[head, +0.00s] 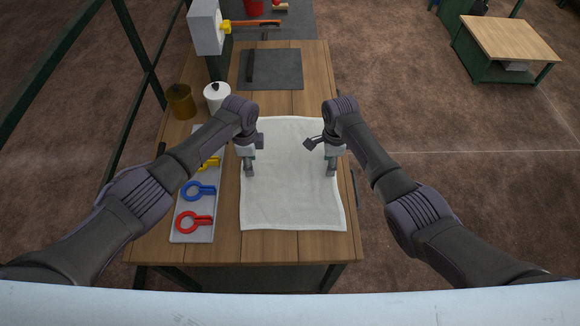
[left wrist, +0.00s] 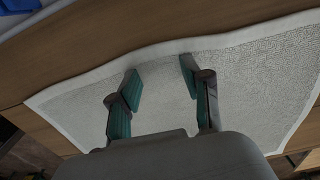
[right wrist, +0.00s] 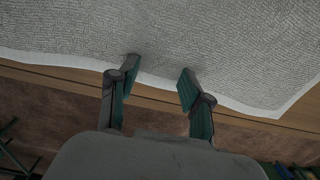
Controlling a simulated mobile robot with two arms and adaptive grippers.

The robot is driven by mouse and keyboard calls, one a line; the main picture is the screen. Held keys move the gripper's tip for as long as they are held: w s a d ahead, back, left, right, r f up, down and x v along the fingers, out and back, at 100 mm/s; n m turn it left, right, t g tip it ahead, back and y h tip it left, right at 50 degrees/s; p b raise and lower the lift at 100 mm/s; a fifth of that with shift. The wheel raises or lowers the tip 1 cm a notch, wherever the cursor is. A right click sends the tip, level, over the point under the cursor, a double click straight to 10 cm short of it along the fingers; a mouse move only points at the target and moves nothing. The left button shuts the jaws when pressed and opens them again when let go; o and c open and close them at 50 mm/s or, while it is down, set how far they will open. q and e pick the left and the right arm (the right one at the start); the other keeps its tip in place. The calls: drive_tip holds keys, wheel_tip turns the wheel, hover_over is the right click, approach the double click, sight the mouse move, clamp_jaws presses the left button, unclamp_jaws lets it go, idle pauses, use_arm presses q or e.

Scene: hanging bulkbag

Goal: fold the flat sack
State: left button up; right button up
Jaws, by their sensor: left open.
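The flat white sack (head: 290,195) lies spread out on the wooden table, its surface slightly rippled. My left gripper (head: 249,172) is over the sack's left edge. In the left wrist view its fingers (left wrist: 158,82) are apart, with the sack's hemmed edge (left wrist: 150,52) passing at the fingertips and nothing clearly pinched. My right gripper (head: 331,172) is at the sack's right edge. In the right wrist view its fingers (right wrist: 158,75) are apart over the woven cloth (right wrist: 220,40) near its hem. I cannot tell whether either gripper touches the cloth.
A grey tray (head: 180,232) on the left holds a red ring tool (head: 194,221), a blue one (head: 198,190) and a yellow one. A brown pot (head: 180,100) and a white pot (head: 215,96) stand behind it. A dark mat (head: 280,68) lies at the back.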

use_arm(q)
drive_tip(key=shift+s, duration=0.1)
use_arm(e)
drive_tip(key=shift+s, duration=0.1)
use_arm(q)
drive_tip(key=shift+f, duration=0.1)
drive_tip(key=shift+c, duration=0.2)
use_arm(e)
drive_tip(key=shift+c, duration=0.2)
use_arm(q)
drive_tip(key=shift+s, duration=0.1)
clamp_jaws()
use_arm(e)
drive_tip(key=shift+s+f, duration=0.1)
clamp_jaws()
use_arm(q)
drive_tip(key=shift+f, duration=0.1)
